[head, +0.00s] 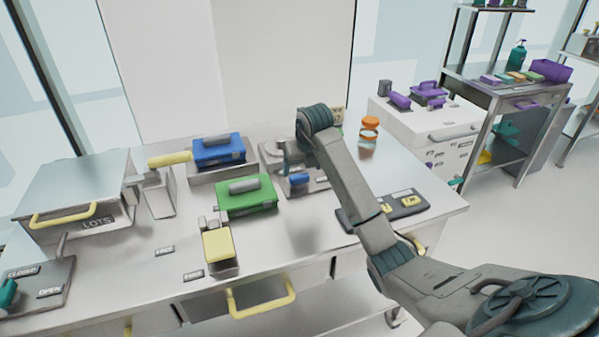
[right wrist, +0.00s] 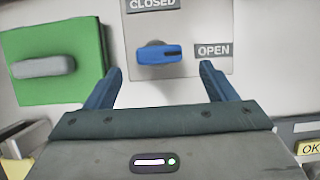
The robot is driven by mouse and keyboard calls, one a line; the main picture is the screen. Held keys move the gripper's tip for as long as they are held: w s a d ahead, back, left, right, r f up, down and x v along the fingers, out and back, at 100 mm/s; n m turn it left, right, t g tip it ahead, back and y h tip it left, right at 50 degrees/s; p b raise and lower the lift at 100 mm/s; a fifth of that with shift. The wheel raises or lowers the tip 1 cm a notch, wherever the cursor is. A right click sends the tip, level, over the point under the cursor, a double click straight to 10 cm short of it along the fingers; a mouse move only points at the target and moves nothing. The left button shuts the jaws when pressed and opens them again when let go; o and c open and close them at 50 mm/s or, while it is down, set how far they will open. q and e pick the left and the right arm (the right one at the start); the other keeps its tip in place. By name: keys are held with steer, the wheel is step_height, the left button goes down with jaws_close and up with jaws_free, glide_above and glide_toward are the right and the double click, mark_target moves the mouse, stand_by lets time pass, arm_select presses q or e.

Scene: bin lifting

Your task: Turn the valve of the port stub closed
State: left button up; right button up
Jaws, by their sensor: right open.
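A valve with a blue lever (right wrist: 158,54) sits on a light plate (right wrist: 190,20) in the right wrist view. The lever lies sideways, its marked end pointing right toward the OPEN label (right wrist: 213,51). The CLOSED label (right wrist: 152,4) is above it. My right gripper (right wrist: 160,70) is open, with one finger on each side below the lever and nothing between them. In the head view the blue lever (head: 299,178) shows beside my right gripper (head: 290,160), partly hidden by my arm. My left gripper is not in view.
A green lidded box (head: 247,196) and a blue one (head: 218,151) stand left of the valve. A yellow-topped block (head: 218,245) is nearer the front. A dark tray (head: 405,205) lies to the right. Another CLOSED/OPEN plate (head: 45,275) with a teal handle is far left.

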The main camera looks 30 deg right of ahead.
mark_target(300, 176)
steer(key=x, duration=0.3)
steer(key=shift+w+f, duration=0.15)
steer(key=shift+w, duration=0.1)
steer(key=shift+p+x, duration=0.35)
steer(key=shift+x, duration=0.5)
steer(key=shift+f, duration=0.15)
steer(key=c, duration=0.4)
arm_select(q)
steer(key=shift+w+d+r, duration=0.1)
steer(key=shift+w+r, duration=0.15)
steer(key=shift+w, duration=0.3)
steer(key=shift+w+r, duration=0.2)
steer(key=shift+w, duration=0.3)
arm_select(e)
steer(key=shift+s, duration=0.1)
steer(key=c, duration=0.6)
